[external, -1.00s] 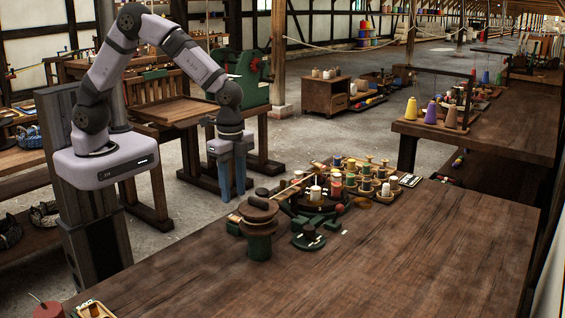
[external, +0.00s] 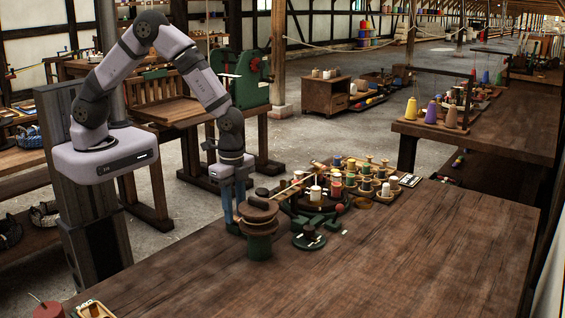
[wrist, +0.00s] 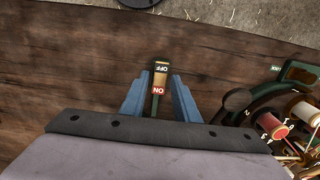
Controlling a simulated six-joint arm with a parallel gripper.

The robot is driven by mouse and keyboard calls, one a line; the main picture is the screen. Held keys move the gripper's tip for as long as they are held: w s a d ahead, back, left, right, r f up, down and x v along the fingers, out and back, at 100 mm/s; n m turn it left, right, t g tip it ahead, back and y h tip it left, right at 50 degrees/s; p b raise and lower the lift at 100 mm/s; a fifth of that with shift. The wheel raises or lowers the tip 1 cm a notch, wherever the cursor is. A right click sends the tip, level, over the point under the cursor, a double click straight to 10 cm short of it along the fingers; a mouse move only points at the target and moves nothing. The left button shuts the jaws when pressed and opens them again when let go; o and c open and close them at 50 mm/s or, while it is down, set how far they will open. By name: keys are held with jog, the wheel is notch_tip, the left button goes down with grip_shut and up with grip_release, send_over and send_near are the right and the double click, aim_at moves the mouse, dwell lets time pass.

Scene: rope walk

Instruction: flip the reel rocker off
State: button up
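The reel rocker (wrist: 161,70) is a narrow dark switch with a wooden rim in the wrist view. Its white OFF label is at the far end, and its red ON label is at the near end. I cannot tell which end is pressed down. My gripper (wrist: 159,83) is open, with one blue finger on each side of the rocker and small gaps between. In the external view my gripper (external: 233,212) points down at the table's back edge, behind the green drum (external: 259,245). The rocker is not distinguishable in that view.
A green stand with thread spools (wrist: 271,122) lies to the right in the wrist view, near a round dark knob (wrist: 237,99). A small green stand (external: 308,240) sits right of the drum.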

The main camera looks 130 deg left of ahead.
grip_shut()
jog(key=shift+f, duration=0.1)
jog(key=t+b, duration=0.1)
jog(key=b, duration=0.2)
jog(key=shift+s+f+t, duration=0.2)
jog(key=shift+s+t, duration=0.1)
jog(key=shift+t, duration=0.1)
jog(key=shift+s+r+t+b, duration=0.15)
jog(key=shift+t+b, duration=0.25)
jog(key=shift+b, duration=0.6)
jog(key=shift+r, duration=0.1)
